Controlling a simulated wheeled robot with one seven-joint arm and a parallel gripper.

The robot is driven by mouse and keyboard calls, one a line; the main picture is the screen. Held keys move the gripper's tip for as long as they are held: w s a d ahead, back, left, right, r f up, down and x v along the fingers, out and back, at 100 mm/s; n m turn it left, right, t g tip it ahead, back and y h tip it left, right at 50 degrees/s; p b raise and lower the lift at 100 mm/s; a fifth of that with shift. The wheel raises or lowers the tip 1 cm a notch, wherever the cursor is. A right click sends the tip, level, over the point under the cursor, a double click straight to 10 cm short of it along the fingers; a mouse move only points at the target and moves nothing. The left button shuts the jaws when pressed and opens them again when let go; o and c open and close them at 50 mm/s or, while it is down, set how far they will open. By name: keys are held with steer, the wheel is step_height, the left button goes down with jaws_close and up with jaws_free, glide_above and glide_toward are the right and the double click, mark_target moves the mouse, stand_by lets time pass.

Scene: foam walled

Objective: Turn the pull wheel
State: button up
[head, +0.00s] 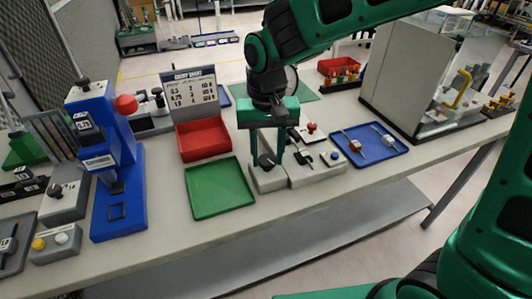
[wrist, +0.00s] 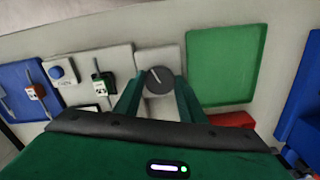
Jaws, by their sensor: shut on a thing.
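The pull wheel is a dark round knob (wrist: 158,80) with a white line across its face, mounted on a light grey block (wrist: 155,55). In the head view the knob (head: 267,160) sits low between my fingers, on the light block (head: 266,180) just right of the green tray. My gripper (head: 267,152) reaches straight down over it. In the wrist view my gripper (wrist: 159,88) has one finger on each side of the knob and is shut on it. The knob's sides are partly hidden by the fingers.
A green tray (head: 219,188) lies just left of the block, with a red bin (head: 202,139) behind it. Grey panels with small switches (head: 313,166) adjoin on the right, then a blue tray (head: 371,142). A blue press (head: 108,150) stands at the left.

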mark_target(268, 158)
steer(key=shift+w+m, duration=0.15)
steer(key=shift+m, duration=0.95)
steer(key=shift+r, duration=0.1)
steer(key=o, duration=1)
steer(key=shift+o, duration=0.2)
step_height(268, 158, up, 11)
steer(key=shift+f, duration=0.2)
